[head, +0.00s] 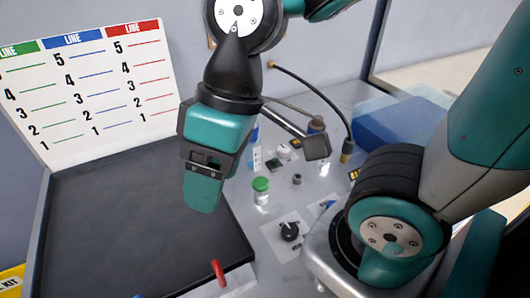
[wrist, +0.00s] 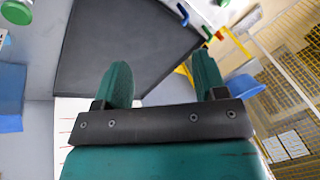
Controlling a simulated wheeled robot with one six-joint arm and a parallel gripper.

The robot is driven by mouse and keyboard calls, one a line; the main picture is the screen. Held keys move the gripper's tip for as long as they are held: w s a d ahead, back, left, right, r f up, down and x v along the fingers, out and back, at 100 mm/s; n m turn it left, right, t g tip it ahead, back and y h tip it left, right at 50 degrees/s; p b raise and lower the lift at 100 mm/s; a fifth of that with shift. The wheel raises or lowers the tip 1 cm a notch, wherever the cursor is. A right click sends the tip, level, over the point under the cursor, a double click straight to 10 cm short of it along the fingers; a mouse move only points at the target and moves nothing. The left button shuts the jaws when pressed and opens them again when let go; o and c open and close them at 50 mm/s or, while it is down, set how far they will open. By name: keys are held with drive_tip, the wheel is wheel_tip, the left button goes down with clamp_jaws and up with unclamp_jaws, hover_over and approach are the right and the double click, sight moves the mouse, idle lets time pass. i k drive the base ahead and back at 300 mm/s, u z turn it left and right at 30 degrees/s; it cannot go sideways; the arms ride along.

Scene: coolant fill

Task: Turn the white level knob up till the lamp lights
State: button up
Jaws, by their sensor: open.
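A small white round piece (head: 283,152) sits on the grey bench behind my gripper and to its right; it looks like the white level knob, but it is too small to read its setting. I cannot make out a lit lamp. My gripper (head: 203,192) hangs over the dark mat in the head view, left of that piece and apart from it. In the wrist view my gripper (wrist: 163,80) has its two green fingers spread with nothing between them.
A green-capped jar (head: 261,193) stands right of my gripper. A black knob (head: 289,231) sits on a white plate. A red lever (head: 218,272) is at the front of the dark mat (head: 120,225). A blue bin (head: 400,128) and a hose (head: 325,97) are behind. The mat is clear.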

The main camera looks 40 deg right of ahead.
sight(283, 150)
drive_tip(key=u, duration=0.55)
drive_tip(key=k, duration=1.25)
drive_tip(key=i, duration=0.4)
drive_tip(key=z, duration=1)
drive_tip(key=i, duration=0.85)
drive_tip(key=z, duration=0.05)
